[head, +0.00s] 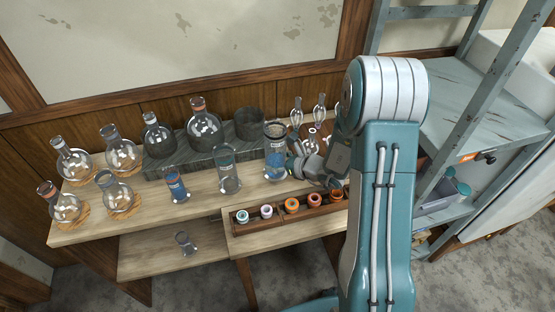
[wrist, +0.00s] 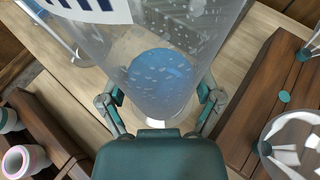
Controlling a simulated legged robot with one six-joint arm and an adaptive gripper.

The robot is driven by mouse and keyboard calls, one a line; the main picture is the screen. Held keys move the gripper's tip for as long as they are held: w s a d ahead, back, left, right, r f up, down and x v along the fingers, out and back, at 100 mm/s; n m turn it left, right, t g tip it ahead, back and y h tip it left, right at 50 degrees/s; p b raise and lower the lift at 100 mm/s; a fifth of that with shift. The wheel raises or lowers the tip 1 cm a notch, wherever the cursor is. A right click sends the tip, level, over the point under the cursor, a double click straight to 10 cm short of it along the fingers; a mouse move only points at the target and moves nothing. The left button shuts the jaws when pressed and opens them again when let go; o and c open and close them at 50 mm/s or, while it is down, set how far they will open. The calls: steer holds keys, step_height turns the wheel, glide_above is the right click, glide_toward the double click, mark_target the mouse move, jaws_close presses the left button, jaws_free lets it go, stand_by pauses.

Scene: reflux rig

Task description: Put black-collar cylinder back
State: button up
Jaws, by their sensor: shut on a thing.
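A tall clear glass cylinder (head: 275,152) with blue liquid low inside stands upright over the wooden bench in the head view. Its top rim looks dark, but the collar colour is hard to tell. My gripper (head: 297,164) comes from the right and is shut on this cylinder. In the wrist view the cylinder (wrist: 165,50) lies between the two fingers of my gripper (wrist: 161,100), with droplets on its wall and a white label with blue marks. I cannot tell whether its base touches the bench. A clear cylinder (head: 228,172) and a blue-filled one (head: 176,186) stand to its left.
Round flasks (head: 68,165) stand on cork rings at the left. A dark raised shelf (head: 180,163) behind bears flasks and a grey pot (head: 249,124). A wooden rack (head: 240,225) of coloured-ring pieces lies in front. A small glass (head: 184,243) stands on the lower shelf.

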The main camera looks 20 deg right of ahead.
steer(key=shift+s+d+f, duration=0.1)
steer(key=shift+d+f, duration=0.3)
steer(key=shift+f, duration=0.1)
steer(key=shift+d+f, duration=0.15)
steer(key=shift+d, duration=0.25)
steer(key=shift+a, duration=0.45)
steer(key=o, duration=1.1)
steer(key=shift+a+f, duration=0.1)
steer(key=shift+a, duration=0.25)
steer(key=shift+d, duration=0.65)
steer(key=v, duration=1.2)
steer(key=s+a+r+n+g, duration=0.7)
steer(key=s+a+r+n, duration=0.3)
steer(key=n, duration=0.5)
steer(key=s+d+r+n+t+h, duration=0.2)
steer(key=s+r+n+h, duration=0.6)
steer(key=n, duration=0.5)
steer(key=v, duration=0.2)
steer(key=shift+r, duration=0.3)
